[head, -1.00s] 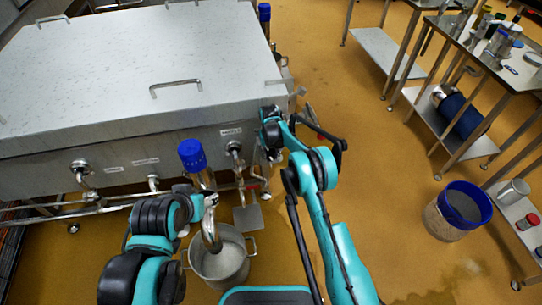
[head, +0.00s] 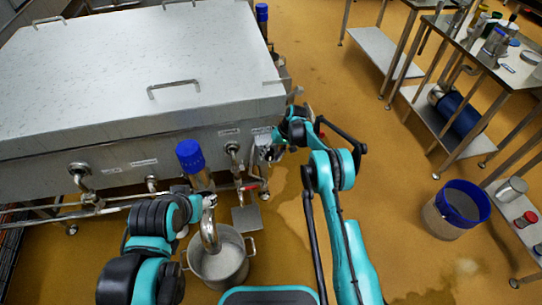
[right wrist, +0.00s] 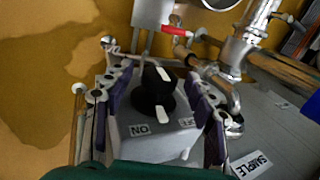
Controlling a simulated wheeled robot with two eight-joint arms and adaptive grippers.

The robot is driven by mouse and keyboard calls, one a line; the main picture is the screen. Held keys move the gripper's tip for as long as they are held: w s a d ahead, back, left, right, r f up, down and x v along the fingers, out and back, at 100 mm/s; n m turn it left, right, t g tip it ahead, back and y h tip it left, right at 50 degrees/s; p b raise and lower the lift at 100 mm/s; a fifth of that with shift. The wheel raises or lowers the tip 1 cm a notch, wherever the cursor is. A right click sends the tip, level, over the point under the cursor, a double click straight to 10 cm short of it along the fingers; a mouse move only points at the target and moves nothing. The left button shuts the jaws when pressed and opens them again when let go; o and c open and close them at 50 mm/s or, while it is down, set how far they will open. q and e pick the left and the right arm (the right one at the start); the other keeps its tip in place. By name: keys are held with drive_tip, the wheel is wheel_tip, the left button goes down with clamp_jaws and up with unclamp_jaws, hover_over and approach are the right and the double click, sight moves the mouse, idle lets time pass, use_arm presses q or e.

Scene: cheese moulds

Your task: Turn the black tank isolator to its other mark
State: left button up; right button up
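The black isolator knob (right wrist: 152,97) with white marks sits on a grey box (right wrist: 150,148) in the right wrist view. The box carries an upside-down ON label (right wrist: 139,129) and a second, partly readable label (right wrist: 187,122), seemingly OFF. Which label the knob points to is hard to tell. My right gripper (right wrist: 158,110) is open, its fingers on both sides of the knob with gaps visible. In the head view the right gripper (head: 272,143) is at the front right corner of the steel tank (head: 120,75). My left gripper (head: 209,201) is beside a blue-topped steel pipe; its fingers are unclear.
A blue-topped pipe (head: 190,156) stands over a steel pot (head: 222,262). A red-handled valve (head: 250,187) is under the tank corner. A blue-rimmed bucket (head: 457,210) and steel tables (head: 440,110) stand right. A pale patch (head: 292,205) lies on the floor.

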drive_tip(key=v, duration=1.2)
